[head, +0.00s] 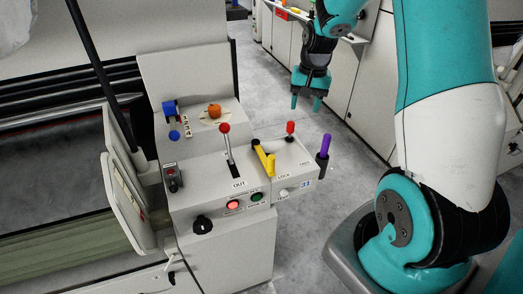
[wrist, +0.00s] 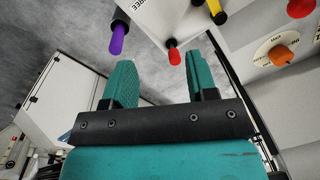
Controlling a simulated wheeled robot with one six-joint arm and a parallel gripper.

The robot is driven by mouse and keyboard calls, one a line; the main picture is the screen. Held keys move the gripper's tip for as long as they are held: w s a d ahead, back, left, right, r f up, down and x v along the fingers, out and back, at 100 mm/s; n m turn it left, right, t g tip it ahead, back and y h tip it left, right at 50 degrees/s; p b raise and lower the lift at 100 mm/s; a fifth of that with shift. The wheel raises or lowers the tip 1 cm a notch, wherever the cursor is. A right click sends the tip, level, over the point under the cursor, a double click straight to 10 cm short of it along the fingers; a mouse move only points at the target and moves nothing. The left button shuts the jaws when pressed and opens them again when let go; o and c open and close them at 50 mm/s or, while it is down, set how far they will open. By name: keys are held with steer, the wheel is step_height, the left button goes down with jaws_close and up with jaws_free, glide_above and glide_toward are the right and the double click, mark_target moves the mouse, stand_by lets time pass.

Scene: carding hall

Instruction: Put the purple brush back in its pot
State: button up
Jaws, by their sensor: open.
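A purple handle (head: 325,145), which looks like the purple brush, stands upright at the right side of the grey control console (head: 215,175). Its lower end meets a black cylinder (head: 321,165); I cannot tell whether this is the pot or part of the brush. In the wrist view the purple handle (wrist: 118,40) shows at the top, left of my fingers, with the black piece (wrist: 121,17) at its end. My gripper (head: 305,102) is open and empty, pointing down beyond the console, apart from the brush. Its two teal fingers (wrist: 160,65) also show in the wrist view.
A red-knobbed lever (head: 224,128), a yellow handle (head: 264,158) and a small red-knobbed lever (head: 290,128) stick up from the console near the brush. An orange knob (head: 214,110) sits farther back. White cabinets (head: 325,75) stand behind my gripper. Grey floor lies between.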

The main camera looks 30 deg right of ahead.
steer(key=s+a+r+n+y, duration=0.1)
steer(key=s+a+r+n, duration=0.2)
steer(key=a, duration=0.6)
steer(key=s+a+r+n, duration=0.25)
steer(key=a+r, duration=0.25)
steer(key=a, duration=0.3)
steer(key=s+a+r+n+y, duration=0.1)
steer(key=s+a+r+n, duration=0.1)
steer(key=s+a+n, duration=0.3)
steer(key=s+a+r+n+y, duration=0.1)
steer(key=s+a+r+n, duration=0.2)
steer(key=s+a, duration=0.6)
steer(key=s+n, duration=0.2)
steer(key=shift+s+g+y, duration=0.3)
steer(key=shift+s+g, duration=0.05)
steer(key=shift+g, duration=0.05)
